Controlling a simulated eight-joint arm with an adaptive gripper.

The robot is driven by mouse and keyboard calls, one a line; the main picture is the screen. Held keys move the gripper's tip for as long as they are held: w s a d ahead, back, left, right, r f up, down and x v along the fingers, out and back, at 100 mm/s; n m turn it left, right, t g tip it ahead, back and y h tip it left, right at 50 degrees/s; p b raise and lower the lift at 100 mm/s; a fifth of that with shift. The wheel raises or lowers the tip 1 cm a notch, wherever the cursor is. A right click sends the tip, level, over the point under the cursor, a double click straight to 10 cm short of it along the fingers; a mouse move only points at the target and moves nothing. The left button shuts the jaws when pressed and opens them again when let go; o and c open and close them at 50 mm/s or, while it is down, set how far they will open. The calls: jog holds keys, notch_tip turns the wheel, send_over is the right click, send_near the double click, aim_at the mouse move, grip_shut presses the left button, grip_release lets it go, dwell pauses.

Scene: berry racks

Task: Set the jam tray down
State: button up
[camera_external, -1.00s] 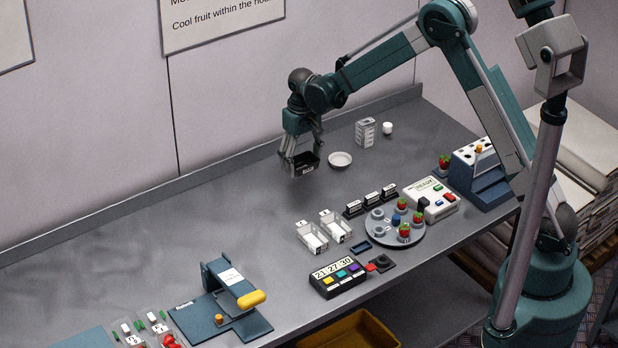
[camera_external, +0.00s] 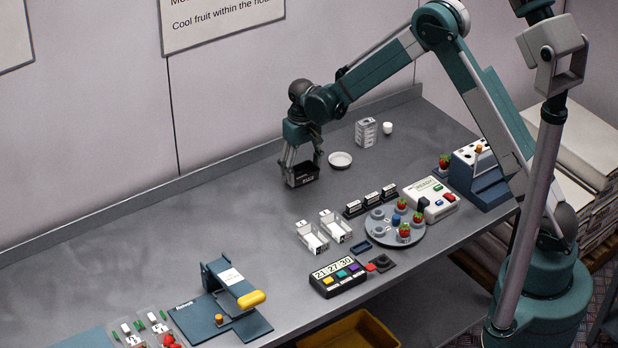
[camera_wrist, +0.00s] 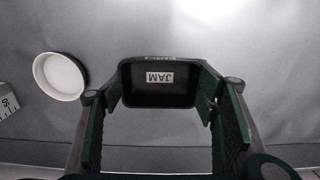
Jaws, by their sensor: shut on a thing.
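The jam tray (camera_external: 303,177) is a small black open tray with a white label on its front. In the wrist view the tray (camera_wrist: 160,96) is upside down in the picture, with "JAM" readable inside it. My gripper (camera_external: 301,166) points down and is shut on the tray, with green-padded fingers on both sides of it in the wrist view (camera_wrist: 160,110). The tray looks level and very low over the grey bench, at or near its surface. I cannot tell whether its underside touches. The tray looks empty.
A white round dish (camera_external: 340,159) stands just right of the tray. Behind it are a marked clear container (camera_external: 365,132) and a small white cup (camera_external: 387,128). White punnets (camera_external: 313,237) and a round fruit plate (camera_external: 394,240) stand nearer the front. The bench left of the tray is clear.

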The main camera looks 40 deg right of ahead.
jog(key=shift+f, duration=0.2)
jog(key=o, duration=0.9)
jog(key=shift+r, duration=0.2)
jog(key=shift+r, duration=6)
